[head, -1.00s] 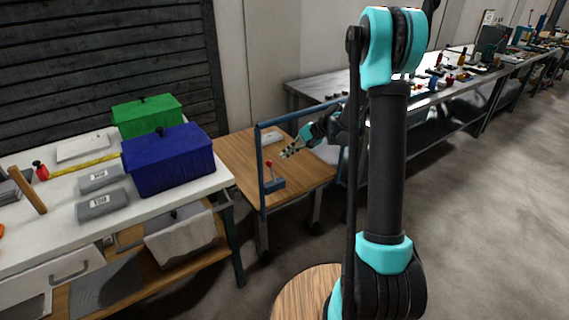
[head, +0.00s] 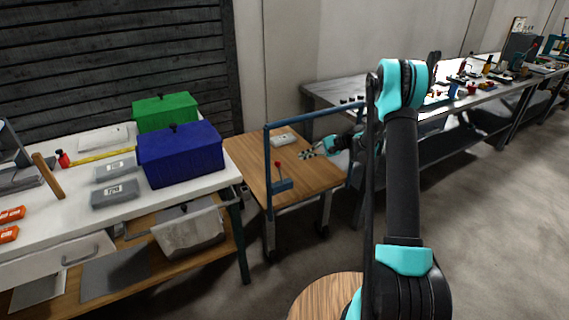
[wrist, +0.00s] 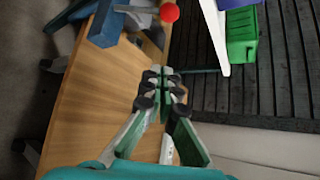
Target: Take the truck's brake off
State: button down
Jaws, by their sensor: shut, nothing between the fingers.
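The truck is a wooden-topped cart (head: 323,178) with a blue tube handle frame (head: 268,165). Its brake lever has a red knob (head: 278,164) on a thin rod above a blue base (head: 283,185) at the handle side. In the wrist view the red knob (wrist: 169,12) and blue base (wrist: 104,27) show at the top edge, with the rod lying sideways between them. My gripper (head: 306,154) is over the truck's top, to the right of the knob and apart from it. In the wrist view my gripper's (wrist: 160,82) fingertips are together and hold nothing.
A small pale object (head: 284,140) lies on the truck's far end. A long metal bench (head: 325,88) stands behind. Open floor lies at right.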

aim_at(280, 172)
jog(key=s+a+f, duration=0.2)
jog(key=a, duration=0.6)
jog(key=shift+s+a, duration=0.35)
jog(key=shift+a, duration=0.05)
dwell(0.5)
